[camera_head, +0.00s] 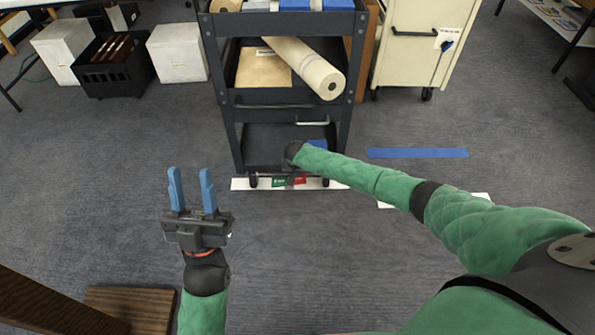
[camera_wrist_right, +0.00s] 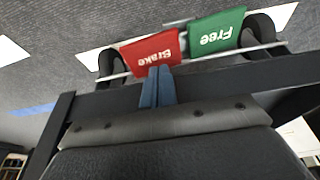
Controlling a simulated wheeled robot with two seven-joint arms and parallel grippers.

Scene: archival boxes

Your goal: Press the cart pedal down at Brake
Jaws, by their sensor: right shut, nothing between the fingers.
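The dark cart (camera_head: 241,140) stands ahead, with a pedal bar low at its front. The red Brake pedal (camera_head: 300,181) and green Free pedal (camera_head: 279,182) sit side by side there. In the right wrist view their lettering is upside down: red Brake (camera_wrist_right: 150,50) left, green Free (camera_wrist_right: 217,30) right. My right gripper (camera_wrist_right: 158,70) is shut and empty, its blue fingertips at the edge of the red pedal. I cannot tell whether they press on it. In the head view that gripper is hidden by its arm. My left gripper (camera_head: 190,174) is open and empty, left of the cart.
The cart holds a rolled tube (camera_head: 303,66) and a brown packet (camera_head: 263,68). White boxes (camera_head: 178,52) and a black crate (camera_head: 108,68) stand left. A cream cabinet (camera_head: 415,45) is behind right. Blue tape (camera_head: 417,153) lies right. The grey floor around my left gripper is clear.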

